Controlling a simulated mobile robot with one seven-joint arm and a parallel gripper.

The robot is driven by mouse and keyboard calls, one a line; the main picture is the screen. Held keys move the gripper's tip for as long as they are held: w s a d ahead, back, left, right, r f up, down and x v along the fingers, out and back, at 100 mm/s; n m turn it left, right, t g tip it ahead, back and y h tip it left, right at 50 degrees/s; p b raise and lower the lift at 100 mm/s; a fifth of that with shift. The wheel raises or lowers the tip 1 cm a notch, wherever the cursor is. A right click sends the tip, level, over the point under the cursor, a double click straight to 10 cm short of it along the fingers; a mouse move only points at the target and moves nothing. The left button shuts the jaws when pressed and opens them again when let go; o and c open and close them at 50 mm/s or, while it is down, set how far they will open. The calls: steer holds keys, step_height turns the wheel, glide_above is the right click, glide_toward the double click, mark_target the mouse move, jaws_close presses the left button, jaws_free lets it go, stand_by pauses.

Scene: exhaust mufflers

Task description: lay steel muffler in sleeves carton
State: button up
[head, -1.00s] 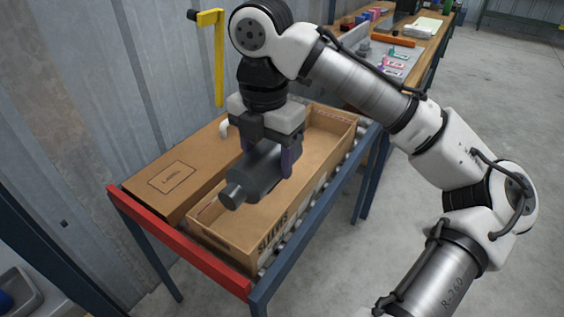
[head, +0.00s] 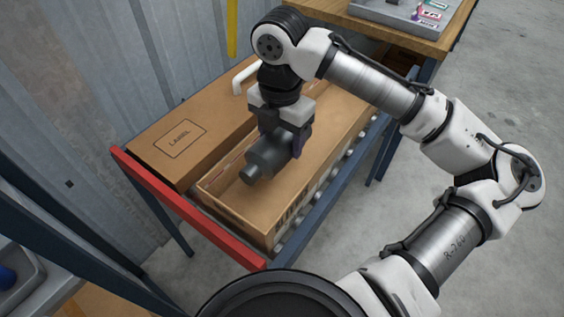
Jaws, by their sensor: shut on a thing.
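The steel muffler (head: 262,163) is a dark grey cylinder with a short pipe stub at its near end. My gripper (head: 287,140) is shut on it from above, with dark fingers on its sides. The muffler is over the open sleeves carton (head: 237,222), a long brown box with dark lettering on its near right side. The muffler looks to be at or inside the carton's opening, lengthwise with it. I cannot tell whether it touches the carton floor. My gripper and wrist hide part of the carton's far left side.
A closed carton with a label (head: 181,140) stands directly left of the open one. Both sit on a roller conveyor with a red end bar (head: 185,207) and blue side rail (head: 336,191). A wooden bench (head: 377,31) with a grey tray (head: 409,13) stands behind.

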mark_target(281, 131)
step_height(281, 131, down, 8)
steer(key=shift+f+b, duration=0.15)
steer(key=shift+b, duration=0.15)
steer(key=shift+f, duration=0.15)
steer(key=o, duration=1.3)
step_height(281, 131, up, 12)
steer(key=shift+r+p, duration=0.2)
steer(key=shift+p, duration=0.2)
